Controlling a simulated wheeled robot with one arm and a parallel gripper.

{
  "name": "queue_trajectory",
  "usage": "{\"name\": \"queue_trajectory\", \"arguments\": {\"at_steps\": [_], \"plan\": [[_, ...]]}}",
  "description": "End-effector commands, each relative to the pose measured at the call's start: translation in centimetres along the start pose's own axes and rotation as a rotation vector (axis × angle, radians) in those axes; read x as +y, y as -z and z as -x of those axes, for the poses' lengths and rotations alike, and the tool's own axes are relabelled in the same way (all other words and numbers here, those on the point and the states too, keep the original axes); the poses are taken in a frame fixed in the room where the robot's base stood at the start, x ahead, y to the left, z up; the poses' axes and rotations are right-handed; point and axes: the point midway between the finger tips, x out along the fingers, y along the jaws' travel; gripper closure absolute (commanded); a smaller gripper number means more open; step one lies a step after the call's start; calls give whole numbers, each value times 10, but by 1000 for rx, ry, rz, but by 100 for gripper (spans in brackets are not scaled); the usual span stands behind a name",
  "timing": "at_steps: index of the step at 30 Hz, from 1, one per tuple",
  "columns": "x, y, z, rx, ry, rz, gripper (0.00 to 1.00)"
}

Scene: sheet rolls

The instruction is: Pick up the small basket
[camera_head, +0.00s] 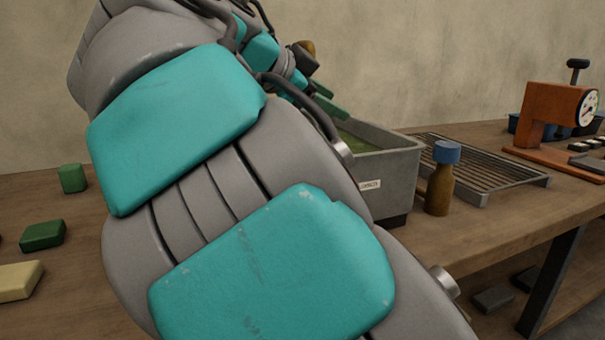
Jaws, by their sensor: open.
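I cannot make out a thing that is surely the small basket. A grey open-topped bin (393,175) with a small white label on its front stands on the wooden table, right of my arm. Its left part is hidden behind my arm, and something green shows inside it. My large grey and teal arm fills the left and middle of the view. Its far links bend down near the bin's back left. I cannot make out the jaws of my gripper there.
A brown bottle with a blue cap (439,180) stands right of the bin, before a metal rack (484,164). An orange-brown device with a dial (546,118) stands farther right. Green blocks (72,178) (42,236) and a cream block (19,281) lie at left.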

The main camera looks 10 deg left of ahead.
Motion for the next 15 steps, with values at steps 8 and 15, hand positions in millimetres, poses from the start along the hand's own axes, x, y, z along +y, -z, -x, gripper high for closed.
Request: {"name": "queue_trajectory", "arguments": {"at_steps": [8, 15], "plan": [[-45, -86, 84, -116, 151, -357, 50], [-50, -103, 96, -147, 168, -430, 50]]}}
